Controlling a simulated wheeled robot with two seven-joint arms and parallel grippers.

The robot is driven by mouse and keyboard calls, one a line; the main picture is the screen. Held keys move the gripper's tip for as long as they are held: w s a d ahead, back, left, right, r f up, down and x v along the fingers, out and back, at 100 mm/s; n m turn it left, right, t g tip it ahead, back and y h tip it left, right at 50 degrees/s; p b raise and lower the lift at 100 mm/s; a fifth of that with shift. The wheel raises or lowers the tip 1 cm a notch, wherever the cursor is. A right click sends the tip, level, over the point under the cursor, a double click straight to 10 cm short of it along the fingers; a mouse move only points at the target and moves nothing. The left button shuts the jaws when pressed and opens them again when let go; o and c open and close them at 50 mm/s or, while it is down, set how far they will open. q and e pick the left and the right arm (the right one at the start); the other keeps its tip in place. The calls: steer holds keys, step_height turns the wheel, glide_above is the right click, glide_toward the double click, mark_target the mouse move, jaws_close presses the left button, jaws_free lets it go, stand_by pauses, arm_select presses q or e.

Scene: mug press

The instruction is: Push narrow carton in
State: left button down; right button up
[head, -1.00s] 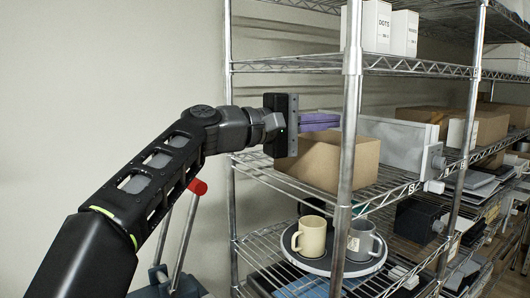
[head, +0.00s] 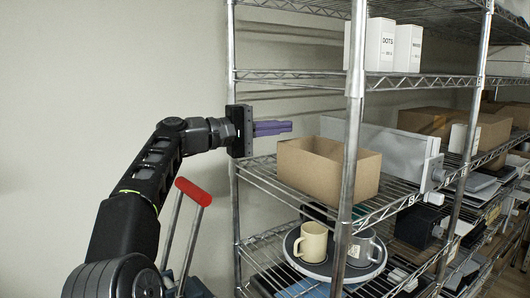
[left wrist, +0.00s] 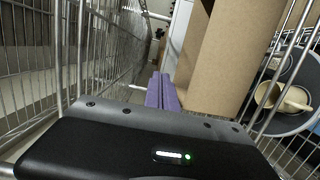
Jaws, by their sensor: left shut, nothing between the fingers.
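The open brown cardboard carton (head: 318,178) sits on the middle wire shelf, behind the front post. It also shows in the left wrist view (left wrist: 232,55), to the right of the fingers. Two white cartons stand on the shelf above, the left one (head: 378,46) marked DOTS and the right one (head: 408,48) beside it. I cannot tell which carton the task calls narrow. My left gripper (head: 290,126) is shut and empty, its purple fingers above and left of the brown carton. They also show in the left wrist view (left wrist: 161,77). My right gripper is not in view.
A long grey box (head: 390,147) stands right behind the brown carton. Below, a cream mug (head: 313,241) and a grey mug (head: 360,253) stand on a round tray (head: 322,268). Metal posts (head: 355,100) bound the shelf. The wall side left of the rack is open.

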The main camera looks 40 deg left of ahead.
arm_select(q)
steer(key=w+a+p, duration=0.1)
steer(key=a+p, duration=0.3)
steer(key=a, duration=0.2)
steer(key=f, duration=0.6)
steer(key=f+b, duration=0.1)
steer(key=f, duration=0.2)
steer(key=shift+w+a+f, duration=0.15)
steer(key=shift+a+f, duration=0.1)
steer(key=shift+f, duration=0.05)
steer(key=shift+d+f, duration=0.1)
steer(key=shift+d, duration=0.45)
steer(key=shift+f, duration=0.1)
